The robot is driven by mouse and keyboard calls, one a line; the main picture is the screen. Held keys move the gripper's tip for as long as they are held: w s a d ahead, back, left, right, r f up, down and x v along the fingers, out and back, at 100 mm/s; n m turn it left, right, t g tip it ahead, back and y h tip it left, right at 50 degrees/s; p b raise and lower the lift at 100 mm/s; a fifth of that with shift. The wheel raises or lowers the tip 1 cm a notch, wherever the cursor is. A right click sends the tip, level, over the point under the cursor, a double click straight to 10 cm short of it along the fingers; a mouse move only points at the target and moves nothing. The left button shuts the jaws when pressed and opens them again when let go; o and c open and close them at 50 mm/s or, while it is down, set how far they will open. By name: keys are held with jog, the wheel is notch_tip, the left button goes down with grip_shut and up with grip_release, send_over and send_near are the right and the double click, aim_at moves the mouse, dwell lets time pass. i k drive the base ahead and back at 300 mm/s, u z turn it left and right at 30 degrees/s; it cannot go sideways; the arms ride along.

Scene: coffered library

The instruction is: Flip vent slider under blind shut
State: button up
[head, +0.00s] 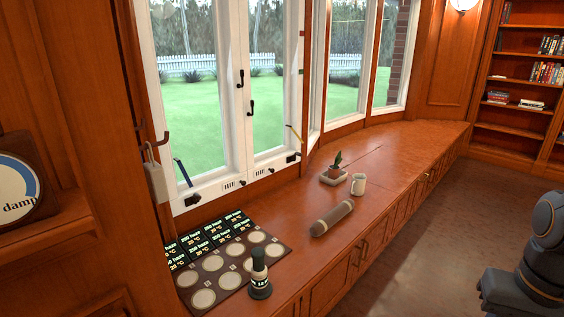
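Two small white slotted vents sit in the bottom rails of the white window: a left vent (229,185) and a right vent (260,173). At this size I cannot tell whether either slider is open or shut. I see no blind over the panes. Grey links of my arm show at the lower right, far from the vents; my gripper's fingers are not in view.
A padlock (156,180) hangs left. Floor (425,240) is clear.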

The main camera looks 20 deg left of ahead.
aim_at(270, 168)
jog(key=i, duration=0.6)
jog(key=u, duration=1.35)
jog(key=k, duration=0.65)
jog(key=z, duration=0.55)
jog(key=i, duration=0.55)
jog(key=z, duration=0.65)
jog(key=i, duration=0.65)
jog(key=u, duration=0.45)
jog(key=i, duration=0.75)
jog(key=u, duration=0.6)
